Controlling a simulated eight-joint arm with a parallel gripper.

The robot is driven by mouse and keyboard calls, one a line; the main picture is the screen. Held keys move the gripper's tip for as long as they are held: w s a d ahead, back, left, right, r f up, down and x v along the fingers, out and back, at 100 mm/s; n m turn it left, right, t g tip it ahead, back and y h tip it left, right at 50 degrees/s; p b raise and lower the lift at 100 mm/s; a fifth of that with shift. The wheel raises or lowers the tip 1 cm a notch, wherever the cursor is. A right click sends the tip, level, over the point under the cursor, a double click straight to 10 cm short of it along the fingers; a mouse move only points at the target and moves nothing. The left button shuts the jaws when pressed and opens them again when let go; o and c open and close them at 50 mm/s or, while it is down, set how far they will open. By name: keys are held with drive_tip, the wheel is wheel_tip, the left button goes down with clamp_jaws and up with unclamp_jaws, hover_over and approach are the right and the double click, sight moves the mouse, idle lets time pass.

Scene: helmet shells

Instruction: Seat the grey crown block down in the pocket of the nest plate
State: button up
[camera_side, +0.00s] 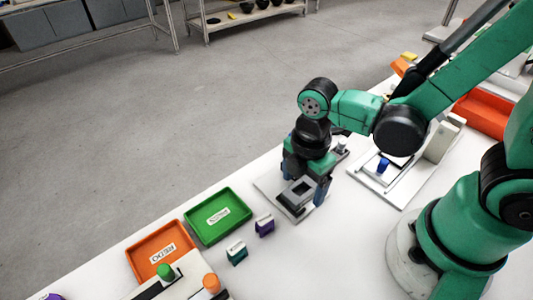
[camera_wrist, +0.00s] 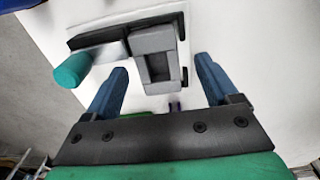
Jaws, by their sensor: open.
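The grey crown block (camera_side: 296,194) has a dark rectangular hollow in its top and stands over the pale nest plate (camera_side: 270,184). In the wrist view the block (camera_wrist: 140,42) lies between and a little beyond the fingertips, beside dark bars. My gripper (camera_side: 306,182) is open, with one blue finger on each side of the block; it also shows in the wrist view (camera_wrist: 162,64). Gaps show between both fingers and the block there. The pocket is hidden, so I cannot tell how deep the block sits.
A green tray (camera_side: 218,216), an orange tray (camera_side: 160,253), a purple block (camera_side: 264,225) and a teal block (camera_side: 237,252) stand at the lower left. Another fixture (camera_side: 405,188) stands at the right. White table (camera_side: 320,260) is clear in front.

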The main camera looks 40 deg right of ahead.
wheel_tip(320, 180, up, 11)
drive_tip(key=w+d+m+t, duration=0.3)
drive_tip(key=d+m+t, duration=0.4)
drive_tip(key=m, duration=1.1)
drive_tip(key=shift+w+r, duration=0.2)
drive_tip(key=shift+w, duration=0.15)
